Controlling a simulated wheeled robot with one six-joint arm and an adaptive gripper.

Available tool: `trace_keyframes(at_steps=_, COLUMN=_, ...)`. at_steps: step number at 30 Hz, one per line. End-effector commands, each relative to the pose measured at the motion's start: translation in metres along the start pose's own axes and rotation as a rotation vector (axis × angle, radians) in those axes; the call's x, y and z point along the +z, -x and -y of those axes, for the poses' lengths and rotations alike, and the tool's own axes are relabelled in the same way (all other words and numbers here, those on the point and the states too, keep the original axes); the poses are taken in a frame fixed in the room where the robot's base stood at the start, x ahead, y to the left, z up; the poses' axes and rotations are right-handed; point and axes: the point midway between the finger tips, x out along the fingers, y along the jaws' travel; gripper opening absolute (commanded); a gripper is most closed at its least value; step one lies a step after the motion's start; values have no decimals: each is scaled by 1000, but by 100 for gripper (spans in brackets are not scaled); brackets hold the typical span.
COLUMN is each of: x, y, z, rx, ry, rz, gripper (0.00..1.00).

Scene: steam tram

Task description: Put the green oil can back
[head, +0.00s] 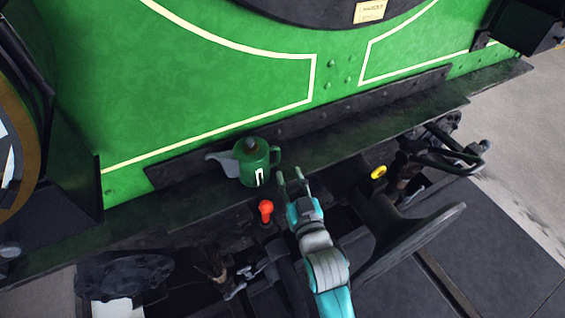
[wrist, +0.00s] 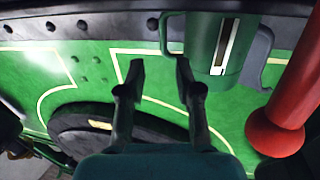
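The green oil can (head: 254,165) has a grey spout on its left and a handle on its right. It stands upright on the dark ledge (head: 335,140) in front of the green tram body. My gripper (head: 290,173) is open and empty, just right of the can on its handle side. In the wrist view the can (wrist: 208,45) shows at the top with its handle close to the right fingertip. My gripper (wrist: 158,70) shows a clear gap between its fingers there. I cannot tell whether a finger touches the handle.
A red knob (head: 266,207) stands below the can, left of my arm; its red ball (wrist: 274,134) shows large at right in the wrist view. A yellow knob (head: 379,172) and a round buffer (head: 425,232) are to the right. The ledge right of the can is clear.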

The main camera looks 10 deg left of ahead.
Motion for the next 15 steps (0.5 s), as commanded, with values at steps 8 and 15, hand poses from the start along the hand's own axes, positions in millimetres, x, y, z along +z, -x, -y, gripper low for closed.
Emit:
trace_keyframes(at_steps=8, x=0, y=27, z=0, rx=0, ry=0, rz=0, gripper=34)
trace_keyframes(at_steps=15, x=0, y=30, z=0, rx=0, ry=0, rz=-1, gripper=34)
